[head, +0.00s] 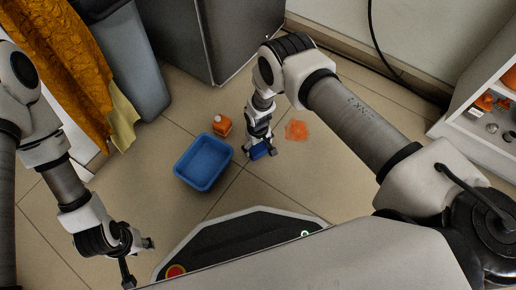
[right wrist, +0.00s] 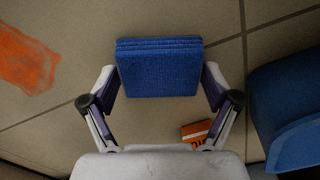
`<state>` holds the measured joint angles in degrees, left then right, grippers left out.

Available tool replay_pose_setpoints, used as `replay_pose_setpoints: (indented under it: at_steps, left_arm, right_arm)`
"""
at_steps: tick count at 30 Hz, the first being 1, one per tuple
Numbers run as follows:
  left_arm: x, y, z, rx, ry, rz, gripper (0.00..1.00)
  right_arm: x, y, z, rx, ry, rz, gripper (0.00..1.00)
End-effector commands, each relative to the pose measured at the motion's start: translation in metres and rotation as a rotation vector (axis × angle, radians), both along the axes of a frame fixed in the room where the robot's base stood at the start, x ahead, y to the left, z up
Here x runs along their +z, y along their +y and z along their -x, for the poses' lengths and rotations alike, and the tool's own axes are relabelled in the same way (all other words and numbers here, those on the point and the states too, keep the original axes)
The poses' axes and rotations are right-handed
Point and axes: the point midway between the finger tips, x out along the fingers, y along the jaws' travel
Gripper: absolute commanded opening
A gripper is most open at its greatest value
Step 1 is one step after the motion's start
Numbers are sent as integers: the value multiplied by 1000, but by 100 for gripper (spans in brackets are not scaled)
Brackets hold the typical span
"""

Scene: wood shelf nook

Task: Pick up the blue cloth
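The blue cloth (right wrist: 160,68) is a folded, layered blue block between the two fingers of my right gripper (right wrist: 160,85) in the right wrist view. Both finger pads meet its sides, so the gripper is shut on it. In the head view the cloth (head: 260,152) shows at the tip of the downward-pointing right gripper (head: 259,146). I cannot tell whether it touches the floor. My left gripper (head: 139,258) is at the lower left of the head view, its fingers spread apart and empty, away from the cloth.
A blue tub (head: 203,162) stands on the tiled floor left of the right gripper. An orange box (head: 221,125) is behind it. An orange stain (head: 296,130) lies to the right. A grey bin (head: 135,60), an orange drape (head: 65,70) and a white shelf (head: 462,115) stand around.

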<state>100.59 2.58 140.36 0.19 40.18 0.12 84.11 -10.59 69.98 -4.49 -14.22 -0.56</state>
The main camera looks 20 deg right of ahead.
Motion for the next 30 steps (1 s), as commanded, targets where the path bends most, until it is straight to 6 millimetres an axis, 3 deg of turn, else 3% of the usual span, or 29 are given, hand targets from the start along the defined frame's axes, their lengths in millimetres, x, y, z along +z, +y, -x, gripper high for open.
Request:
replay_pose_setpoints:
  at_steps: [11, 14, 22, 26, 30]
  left_arm:
    - [2, 0, 0, 0, 1, 0, 40]
    - [13, 0, 1, -1, 2, 0, 40]
    - [54, -1, 3, -9, 7, 1, 40]
    - [61, -1, 3, -10, 8, 1, 40]
    - [60, -1, 3, -10, 8, 1, 40]
  right_arm:
    - [3, 0, 0, 0, 1, 0, 48]
    - [19, 0, 0, 0, -1, 0, 48]
    - [85, 0, 0, 0, 0, 0, 48]
    - [100, 0, 1, 1, 1, 0, 48]
    - [100, 0, 1, 0, 1, 0, 48]
